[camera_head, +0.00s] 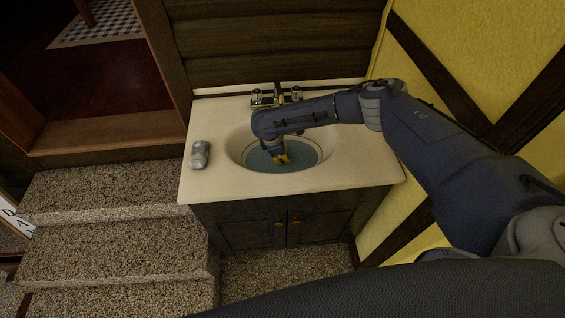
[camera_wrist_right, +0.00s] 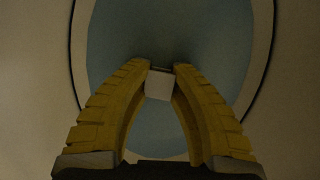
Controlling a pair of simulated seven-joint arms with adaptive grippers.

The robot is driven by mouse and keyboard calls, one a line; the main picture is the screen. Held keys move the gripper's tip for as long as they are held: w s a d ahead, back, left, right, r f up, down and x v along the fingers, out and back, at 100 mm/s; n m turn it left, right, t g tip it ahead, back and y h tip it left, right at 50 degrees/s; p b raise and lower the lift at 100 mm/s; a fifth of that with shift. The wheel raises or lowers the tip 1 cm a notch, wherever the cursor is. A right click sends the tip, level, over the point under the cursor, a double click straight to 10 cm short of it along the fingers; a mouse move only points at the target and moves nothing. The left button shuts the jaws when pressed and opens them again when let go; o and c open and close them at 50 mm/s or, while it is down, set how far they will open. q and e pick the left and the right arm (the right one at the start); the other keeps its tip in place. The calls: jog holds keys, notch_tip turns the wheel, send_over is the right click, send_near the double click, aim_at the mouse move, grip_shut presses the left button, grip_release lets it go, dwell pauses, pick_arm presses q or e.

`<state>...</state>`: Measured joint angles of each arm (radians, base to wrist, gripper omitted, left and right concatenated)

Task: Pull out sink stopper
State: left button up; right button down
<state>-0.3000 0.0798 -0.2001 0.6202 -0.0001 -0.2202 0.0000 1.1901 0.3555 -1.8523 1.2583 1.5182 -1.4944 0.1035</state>
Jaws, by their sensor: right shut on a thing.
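The sink (camera_head: 236,142) is an oval basin set in a cream counter, with blue-grey water or lining inside. My right gripper (camera_head: 282,161) reaches down into the basin, with its yellow fingers near the middle. In the right wrist view, the fingers (camera_wrist_right: 161,70) are drawn together at the tips around a small pale grey block, which looks like the top of the sink stopper (camera_wrist_right: 159,86). The gripper is shut on it. The rest of the stopper is hidden, and I cannot tell whether it is seated or lifted. My left gripper is not in view.
A grey can (camera_head: 200,154) stands on the counter left of the basin. The faucet (camera_head: 275,97) is behind the basin, partly covered by my right arm. A yellow wall (camera_head: 470,100) with dark beams is close on the right. Speckled steps (camera_head: 110,240) lie to the left.

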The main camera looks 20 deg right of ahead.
jog(key=shift+r, duration=1.55)
dwell(0.7)
